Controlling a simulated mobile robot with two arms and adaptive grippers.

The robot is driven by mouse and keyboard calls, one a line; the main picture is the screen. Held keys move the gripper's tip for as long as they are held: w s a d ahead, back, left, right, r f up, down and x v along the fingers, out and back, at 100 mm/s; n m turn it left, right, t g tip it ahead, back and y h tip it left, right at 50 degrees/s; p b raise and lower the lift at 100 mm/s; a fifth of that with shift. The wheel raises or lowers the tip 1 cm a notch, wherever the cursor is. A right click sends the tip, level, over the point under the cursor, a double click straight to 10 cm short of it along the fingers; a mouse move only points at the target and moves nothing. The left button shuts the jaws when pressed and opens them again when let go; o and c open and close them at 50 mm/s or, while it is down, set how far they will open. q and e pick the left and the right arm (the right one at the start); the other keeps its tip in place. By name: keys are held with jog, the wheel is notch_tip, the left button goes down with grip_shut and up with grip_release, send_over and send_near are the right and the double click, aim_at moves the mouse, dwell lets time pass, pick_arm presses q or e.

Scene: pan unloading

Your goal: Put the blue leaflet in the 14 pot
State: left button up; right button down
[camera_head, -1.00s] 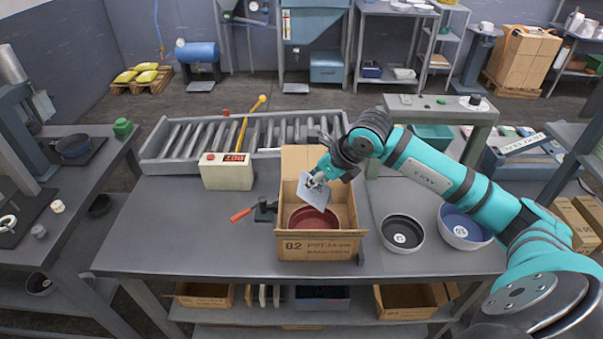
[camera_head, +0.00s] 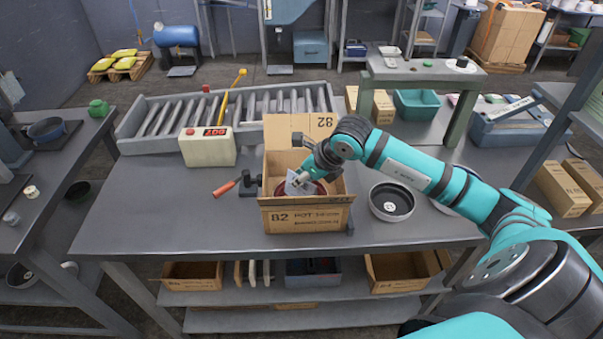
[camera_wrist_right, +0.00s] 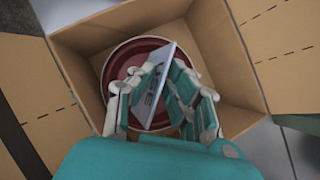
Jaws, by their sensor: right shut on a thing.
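My right gripper (camera_head: 304,176) reaches down into an open cardboard box (camera_head: 300,219) marked 82. It is shut on a thin grey-blue leaflet (camera_head: 292,188), which it holds tilted. A dark red pot (camera_head: 320,189) stands inside the box. In the right wrist view, the leaflet (camera_wrist_right: 152,101) is between my fingers (camera_wrist_right: 160,96), over the mouth of the red pot (camera_wrist_right: 119,65). I cannot tell whether the leaflet touches the pot. No number is readable on the red pot. My left gripper is not in view.
A dark-lined pot (camera_head: 391,201) with an unclear number stands right of the box. Another pot is mostly hidden behind my right arm. A red-handled clamp (camera_head: 238,184) is left of the box; a cream control box (camera_head: 208,147) and roller conveyor (camera_head: 230,110) are behind.

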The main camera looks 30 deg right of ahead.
jog(key=shift+f, duration=0.7)
jog(key=c, duration=1.2)
grip_release()
jog(key=shift+c, duration=0.2)
jog(key=shift+r+p, duration=1.5)
jog(key=shift+r, duration=2.05)
